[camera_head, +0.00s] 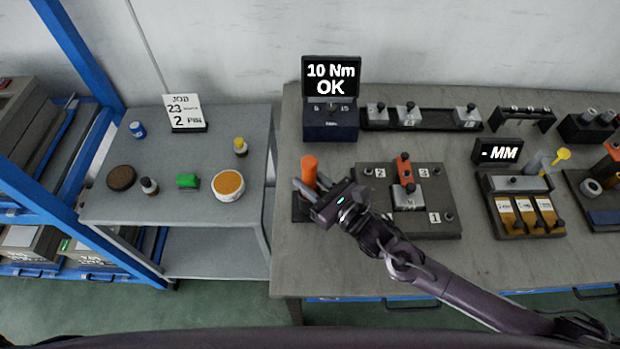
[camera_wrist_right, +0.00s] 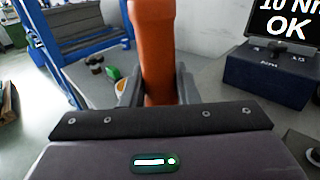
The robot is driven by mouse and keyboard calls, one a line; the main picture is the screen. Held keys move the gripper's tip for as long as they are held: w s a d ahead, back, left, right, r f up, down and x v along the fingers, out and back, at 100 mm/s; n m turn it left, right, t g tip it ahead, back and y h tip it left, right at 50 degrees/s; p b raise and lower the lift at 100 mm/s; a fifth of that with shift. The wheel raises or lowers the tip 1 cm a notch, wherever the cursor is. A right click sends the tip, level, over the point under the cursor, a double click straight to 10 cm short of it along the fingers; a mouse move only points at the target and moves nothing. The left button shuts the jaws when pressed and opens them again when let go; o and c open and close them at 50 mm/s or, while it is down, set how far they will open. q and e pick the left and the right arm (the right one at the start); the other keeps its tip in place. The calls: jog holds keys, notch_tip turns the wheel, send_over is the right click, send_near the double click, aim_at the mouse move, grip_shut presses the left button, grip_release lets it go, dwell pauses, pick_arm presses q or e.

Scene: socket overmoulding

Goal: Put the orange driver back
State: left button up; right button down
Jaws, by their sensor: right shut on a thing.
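The orange driver (camera_head: 309,171) stands upright at the left end of the workbench, over a small dark holder (camera_head: 299,210). My right gripper (camera_head: 308,187) is shut on the driver's orange handle. In the right wrist view the orange driver (camera_wrist_right: 156,50) rises between the two fingers of my right gripper (camera_wrist_right: 158,88). The driver's lower end is hidden by the gripper, so I cannot tell whether it is seated in the holder. My left gripper is not in view.
A torque display (camera_head: 331,80) reading "10 Nm OK" stands behind the driver. A dark fixture plate (camera_head: 436,214) with numbered corners lies to its right.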

jog(key=c, duration=1.6)
grip_release()
jog(key=shift+f, duration=0.2)
jog(key=o, duration=0.5)
jog(key=shift+r, duration=0.1)
jog(key=shift+r, duration=0.2)
jog(key=shift+b+v, duration=1.3)
jog(key=shift+v, duration=4.75)
